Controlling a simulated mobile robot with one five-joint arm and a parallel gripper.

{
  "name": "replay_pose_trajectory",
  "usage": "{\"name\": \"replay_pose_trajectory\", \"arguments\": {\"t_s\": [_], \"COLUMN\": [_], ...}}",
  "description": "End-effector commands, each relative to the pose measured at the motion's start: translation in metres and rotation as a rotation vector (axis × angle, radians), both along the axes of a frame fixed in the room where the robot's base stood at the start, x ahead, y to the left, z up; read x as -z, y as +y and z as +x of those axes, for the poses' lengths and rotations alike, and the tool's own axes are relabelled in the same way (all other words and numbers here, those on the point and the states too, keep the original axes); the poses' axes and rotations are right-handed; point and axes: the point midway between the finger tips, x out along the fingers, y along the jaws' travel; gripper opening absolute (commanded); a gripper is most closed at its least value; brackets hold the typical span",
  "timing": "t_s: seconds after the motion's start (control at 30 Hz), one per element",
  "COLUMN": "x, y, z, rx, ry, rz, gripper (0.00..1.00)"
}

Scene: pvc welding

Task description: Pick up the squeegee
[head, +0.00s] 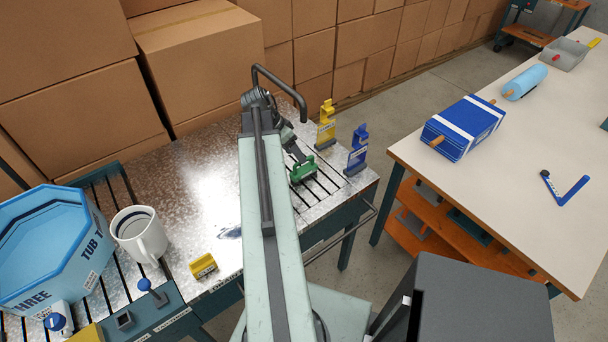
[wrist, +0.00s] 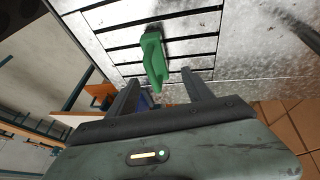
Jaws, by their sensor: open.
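A small green tool, seemingly the squeegee (head: 302,169), is on the slotted part of the metal table (head: 206,166) in the head view. In the wrist view the green tool (wrist: 153,62) stands out over the slotted metal top, with a dark part at its far end. My gripper (wrist: 159,80) is open, with one finger to each side of the green tool's near end. I see gaps between it and both fingers. In the head view my gripper (head: 297,156) is just behind the green tool and partly hidden by my arm.
A yellow stand (head: 326,127) and a blue stand (head: 357,152) are close to the right of the green tool. A white mug (head: 139,235) and a blue tub (head: 45,245) are at the left. Cardboard boxes (head: 205,60) rise behind the table. A pale workbench (head: 520,150) is at the right.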

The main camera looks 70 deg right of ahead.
Motion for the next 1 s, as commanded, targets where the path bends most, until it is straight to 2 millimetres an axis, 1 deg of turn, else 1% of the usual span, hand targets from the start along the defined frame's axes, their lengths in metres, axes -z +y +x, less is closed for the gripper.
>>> {"name": "replay_pose_trajectory", "arguments": {"t_s": [0.07, 0.27, 0.4, 0.47, 0.7, 0.73, 0.8, 0.97, 1.0], "x": [0.002, 0.026, 0.025, 0.029, 0.067, 0.07, 0.073, 0.069, 0.069], "y": [0.001, -0.002, -0.003, -0.003, -0.01, -0.011, -0.012, -0.012, -0.012], "z": [0.001, -0.004, -0.006, -0.007, -0.024, -0.025, -0.027, -0.027, -0.027], "rx": [-0.003, -0.008, -0.011, -0.011, -0.011, -0.011, -0.012, -0.014, -0.014], "ry": [0.0, 0.001, 0.001, 0.001, 0.001, 0.001, 0.0, 0.001, 0.001], "rz": [0.001, 0.001, 0.001, 0.001, 0.001, 0.001, 0.001, 0.001, 0.001], "gripper": [0.59, 0.59, 0.59, 0.59, 0.59, 0.59, 0.59, 0.59, 0.57]}}
